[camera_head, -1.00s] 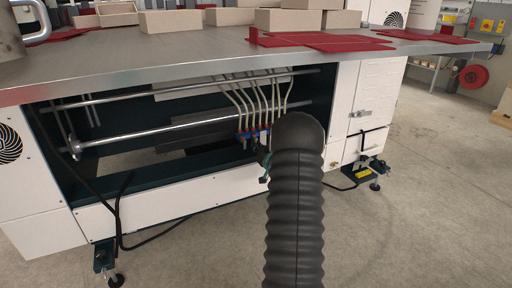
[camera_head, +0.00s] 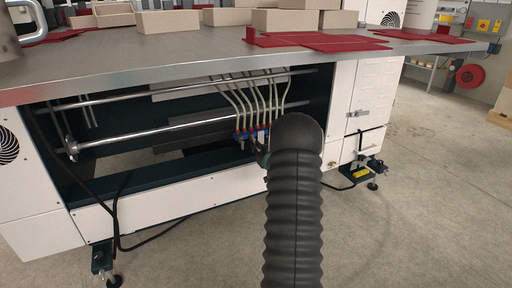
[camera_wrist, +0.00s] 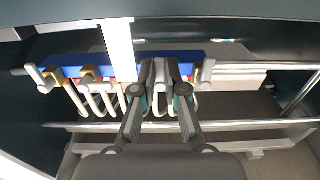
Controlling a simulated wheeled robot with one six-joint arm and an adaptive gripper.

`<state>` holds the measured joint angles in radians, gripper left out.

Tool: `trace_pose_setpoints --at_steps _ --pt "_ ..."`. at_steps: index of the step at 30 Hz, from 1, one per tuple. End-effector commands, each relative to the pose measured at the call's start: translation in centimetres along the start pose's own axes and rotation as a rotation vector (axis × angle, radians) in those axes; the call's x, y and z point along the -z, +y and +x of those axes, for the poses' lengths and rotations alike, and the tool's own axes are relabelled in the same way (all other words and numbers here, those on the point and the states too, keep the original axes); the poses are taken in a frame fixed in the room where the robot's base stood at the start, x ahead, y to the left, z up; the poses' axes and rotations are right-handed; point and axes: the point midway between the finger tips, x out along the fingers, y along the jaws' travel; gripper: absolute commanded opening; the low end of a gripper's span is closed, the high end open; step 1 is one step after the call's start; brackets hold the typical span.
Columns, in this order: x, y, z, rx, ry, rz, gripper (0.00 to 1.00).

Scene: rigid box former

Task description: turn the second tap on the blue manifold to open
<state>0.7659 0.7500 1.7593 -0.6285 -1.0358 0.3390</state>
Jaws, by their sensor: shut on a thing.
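The blue manifold (camera_wrist: 125,64) runs across the upper part of the wrist view, with pale hoses and several taps along it. Orange-yellow parts of taps show left of my gripper, and one shows just to its right. In the head view the manifold (camera_head: 252,133) is small, under the table, with red and blue parts. My gripper (camera_wrist: 162,80) is at the manifold's right part in the wrist view, its fingers closed around a grey tap handle (camera_wrist: 160,72). The fingers mostly hide this tap, so its angle is unclear. My dark arm hides most of the gripper in the head view.
A pale upright bar (camera_wrist: 120,50) crosses the manifold left of my gripper. Metal rods (camera_head: 190,125) run beneath the table (camera_head: 150,62), near the manifold. Boxes and red sheets (camera_head: 320,41) lie on the table.

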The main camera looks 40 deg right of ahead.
Motion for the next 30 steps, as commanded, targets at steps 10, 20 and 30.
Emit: trace_pose_setpoints --at_steps 10,20,30 --pt "0.0 0.0 0.0 -0.001 -0.001 0.0 0.36" --pt "0.0 0.1 -1.9 -0.002 -0.002 0.001 0.36" --pt "0.0 0.2 -8.5 -0.004 -0.001 0.002 0.36"
